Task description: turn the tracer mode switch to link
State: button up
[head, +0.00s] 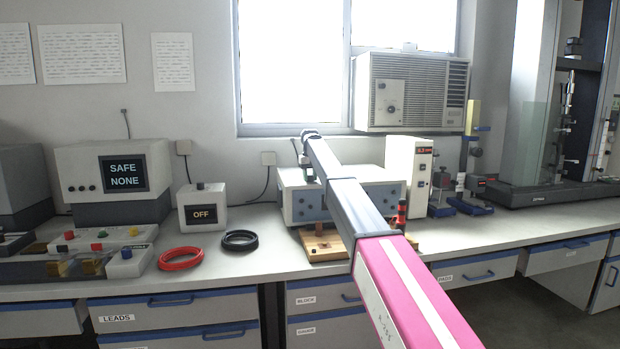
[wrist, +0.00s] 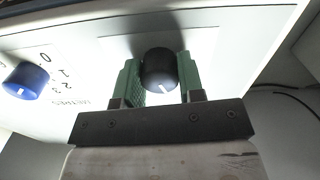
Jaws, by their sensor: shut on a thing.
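In the wrist view my gripper (wrist: 160,84) has its two green ribbed jaws on either side of a round black knob (wrist: 158,68) and is shut on it. The knob stands out from a white panel (wrist: 215,42), and the white mark on it points toward the bottom of the picture. I cannot read any mode name beside it, so I cannot tell the switch's setting. In the head view my arm reaches over the bench toward a pale instrument box (head: 291,205). I cannot make out the jaws or the held knob there.
A blue knob (wrist: 26,80) with a numbered scale sits left on the panel. On the bench are a box reading OFF (head: 202,214), red (head: 181,258) and black (head: 238,241) cable coils, a SAFE NONE display (head: 124,174) and a white tower (head: 408,165). The front strip between coils and drawers is clear.

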aim_at(310, 175)
jog(key=shift+m, duration=1.9)
jog(key=o, duration=0.9)
jog(key=shift+r, duration=0.1)
notch_tip(310, 175, up, 10)
jog(key=shift+f, duration=0.2)
jog(key=shift+r, duration=0.5)
